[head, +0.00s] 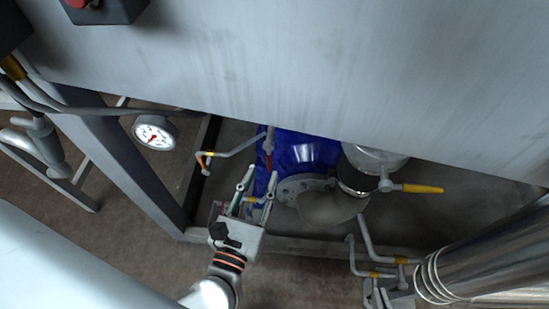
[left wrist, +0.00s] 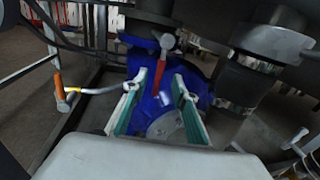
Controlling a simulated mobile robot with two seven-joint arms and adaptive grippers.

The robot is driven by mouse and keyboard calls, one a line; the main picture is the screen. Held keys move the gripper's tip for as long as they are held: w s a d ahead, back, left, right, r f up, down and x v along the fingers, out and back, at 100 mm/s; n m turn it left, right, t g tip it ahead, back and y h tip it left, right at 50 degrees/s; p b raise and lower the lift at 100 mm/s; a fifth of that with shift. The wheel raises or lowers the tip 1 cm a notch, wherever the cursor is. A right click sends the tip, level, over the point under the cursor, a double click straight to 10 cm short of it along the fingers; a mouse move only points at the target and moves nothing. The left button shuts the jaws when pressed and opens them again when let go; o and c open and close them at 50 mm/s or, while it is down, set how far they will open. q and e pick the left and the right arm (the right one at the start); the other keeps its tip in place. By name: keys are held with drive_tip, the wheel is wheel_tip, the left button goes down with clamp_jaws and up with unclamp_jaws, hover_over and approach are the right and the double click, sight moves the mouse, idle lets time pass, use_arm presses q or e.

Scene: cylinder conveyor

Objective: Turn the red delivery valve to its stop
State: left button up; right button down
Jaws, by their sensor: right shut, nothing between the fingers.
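The red valve lever (head: 268,143) hangs near the blue body (head: 300,150) under the big grey panel. In the left wrist view the red lever (left wrist: 160,70) points down from a grey pivot, in front of the blue body. My left gripper (head: 259,180) is open, below the lever in the head view. In the left wrist view its two green-lined fingers (left wrist: 157,95) are spread, with the lever in line with the gap between them. The fingers hold nothing, and I cannot tell how far the lever lies beyond the tips.
A yellow-handled valve (head: 423,189) and a grey pipe elbow (head: 333,207) stand right of the blue body. The large panel (head: 300,65) overhangs the space, and a frame post (head: 135,150) stands left.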

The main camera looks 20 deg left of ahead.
sight(268, 161)
use_arm(q)
drive_tip(key=w, duration=0.6)
drive_tip(key=shift+w+a, duration=0.2)
drive_tip(key=shift+a, duration=0.05)
clamp_jaws()
